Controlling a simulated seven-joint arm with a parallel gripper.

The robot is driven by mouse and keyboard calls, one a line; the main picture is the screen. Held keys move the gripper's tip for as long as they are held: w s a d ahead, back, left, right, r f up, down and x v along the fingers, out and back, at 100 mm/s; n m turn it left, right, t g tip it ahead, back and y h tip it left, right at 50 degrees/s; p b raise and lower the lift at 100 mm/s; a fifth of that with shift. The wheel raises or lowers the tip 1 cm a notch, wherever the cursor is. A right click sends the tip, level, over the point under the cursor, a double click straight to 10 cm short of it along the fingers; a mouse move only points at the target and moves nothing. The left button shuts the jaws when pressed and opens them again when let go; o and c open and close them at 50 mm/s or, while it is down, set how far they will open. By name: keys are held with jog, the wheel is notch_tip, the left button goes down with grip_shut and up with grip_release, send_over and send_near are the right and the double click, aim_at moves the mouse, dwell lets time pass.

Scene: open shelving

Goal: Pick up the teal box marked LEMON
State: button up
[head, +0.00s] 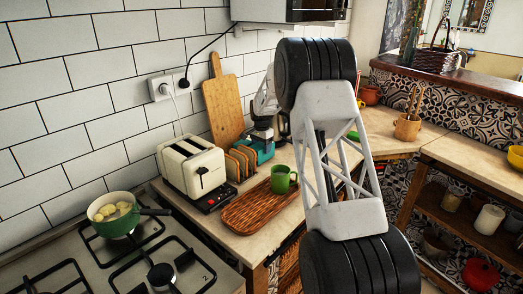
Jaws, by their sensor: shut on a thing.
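A small teal box (266,153) is at the back of the counter, right of the toast rack. Its marking is too small to read. My gripper (261,137) is at the box from above, shut on it; its fingers are small and partly hidden. I cannot tell whether the box touches the counter.
A toast rack with toast (241,162) and a cream toaster (193,166) stand close on the left. A woven tray (258,209) and a green mug (283,179) are in front. A wooden board (223,108) leans on the wall. A green pot (116,219) sits on the stove.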

aim_at(262, 145)
notch_tip(262, 145, up, 9)
dwell(0.5)
jog(key=shift+s, duration=0.1)
dwell(0.5)
